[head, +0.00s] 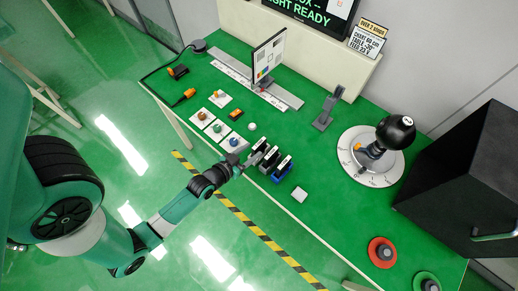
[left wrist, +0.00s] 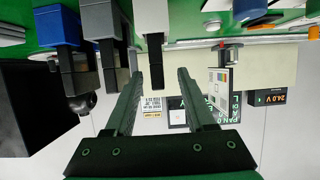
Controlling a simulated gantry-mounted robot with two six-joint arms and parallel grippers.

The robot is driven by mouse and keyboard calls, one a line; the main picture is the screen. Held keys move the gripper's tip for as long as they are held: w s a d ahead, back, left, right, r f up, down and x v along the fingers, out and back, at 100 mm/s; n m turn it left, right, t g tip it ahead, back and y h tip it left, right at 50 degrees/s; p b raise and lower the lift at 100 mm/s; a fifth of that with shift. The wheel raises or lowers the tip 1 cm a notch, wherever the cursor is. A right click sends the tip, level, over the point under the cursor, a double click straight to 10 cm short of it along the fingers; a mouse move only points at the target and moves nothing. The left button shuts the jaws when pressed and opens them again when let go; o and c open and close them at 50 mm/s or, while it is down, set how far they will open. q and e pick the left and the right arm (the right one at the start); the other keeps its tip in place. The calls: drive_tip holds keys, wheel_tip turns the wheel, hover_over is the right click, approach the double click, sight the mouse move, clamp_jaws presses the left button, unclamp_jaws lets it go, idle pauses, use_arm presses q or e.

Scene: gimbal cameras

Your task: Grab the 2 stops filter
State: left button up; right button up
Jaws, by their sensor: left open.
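Three dark upright pieces, likely the filters, stand in a row near the table's front edge. In the left wrist view they have a blue block (left wrist: 58,26), a grey block (left wrist: 102,20) and a white block (left wrist: 151,16), each with a black tab. I can read no stop markings on them, so I cannot tell which is the 2 stops filter. My left gripper (head: 246,164) is at the left end of the row. In the left wrist view the open gripper (left wrist: 158,74) has the white piece's black tab lined up between its fingers; contact is unclear.
The green table (head: 325,170) carries several small cards with knobs (head: 217,127) left of the row. A round white dial (head: 350,174) bears a black ball-headed device (head: 395,132). A chart panel (head: 269,56) stands behind. A black box (head: 460,180) is at right.

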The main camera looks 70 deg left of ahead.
sight(259, 146)
use_arm(q)
drive_tip(key=b+x, duration=0.1)
drive_tip(key=x, duration=0.4)
drive_tip(key=shift+w+d, duration=0.1)
drive_tip(key=shift+r, duration=0.1)
clamp_jaws()
